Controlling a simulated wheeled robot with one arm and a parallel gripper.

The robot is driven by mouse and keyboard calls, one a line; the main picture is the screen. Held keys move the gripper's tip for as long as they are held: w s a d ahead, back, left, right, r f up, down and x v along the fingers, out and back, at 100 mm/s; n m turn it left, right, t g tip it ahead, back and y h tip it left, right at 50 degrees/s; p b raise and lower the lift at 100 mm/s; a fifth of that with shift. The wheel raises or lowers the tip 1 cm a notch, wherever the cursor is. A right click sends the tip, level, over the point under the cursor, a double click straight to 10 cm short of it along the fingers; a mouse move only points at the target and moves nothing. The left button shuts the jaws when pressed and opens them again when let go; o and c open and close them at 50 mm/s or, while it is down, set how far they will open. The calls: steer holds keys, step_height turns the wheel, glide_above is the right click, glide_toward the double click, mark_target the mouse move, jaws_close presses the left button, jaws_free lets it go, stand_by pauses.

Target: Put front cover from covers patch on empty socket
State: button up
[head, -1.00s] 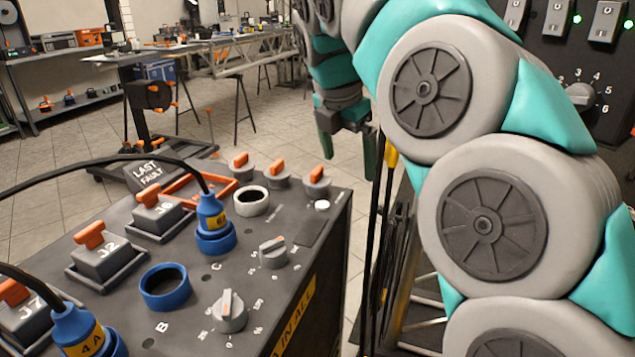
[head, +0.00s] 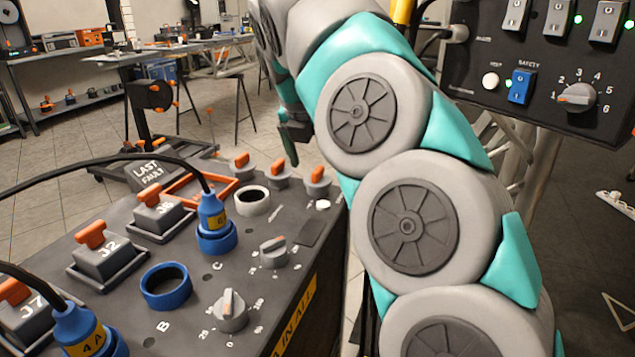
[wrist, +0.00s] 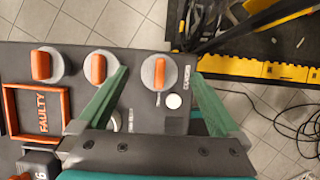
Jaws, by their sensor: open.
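Three round grey covers with orange handles stand in a row at the console's far edge in the head view: the left cover (head: 240,166), the middle cover (head: 278,176) and the right cover (head: 316,183). In the wrist view the right cover (wrist: 158,73) shows between my fingers, beside the COVERS label. A white ring socket (head: 252,201) and a blue ring socket (head: 166,287) on the console top both look open and empty. My gripper (head: 292,150) is open and empty, above the row; its fingers (wrist: 160,78) appear to be above the right cover, apart from it.
Blue plugs with cables (head: 212,212) and grey J-labelled blocks (head: 100,253) stand on the console (head: 215,265). An orange FAULTY frame (wrist: 42,112) lies left of the covers. Two knobs (head: 229,310) are near the front. A switch panel (head: 545,65) is at the right.

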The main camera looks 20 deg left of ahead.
mark_target(318, 169)
steer(key=shift+x, duration=1.6)
steer(key=shift+s, duration=0.1)
steer(key=c, duration=1.5)
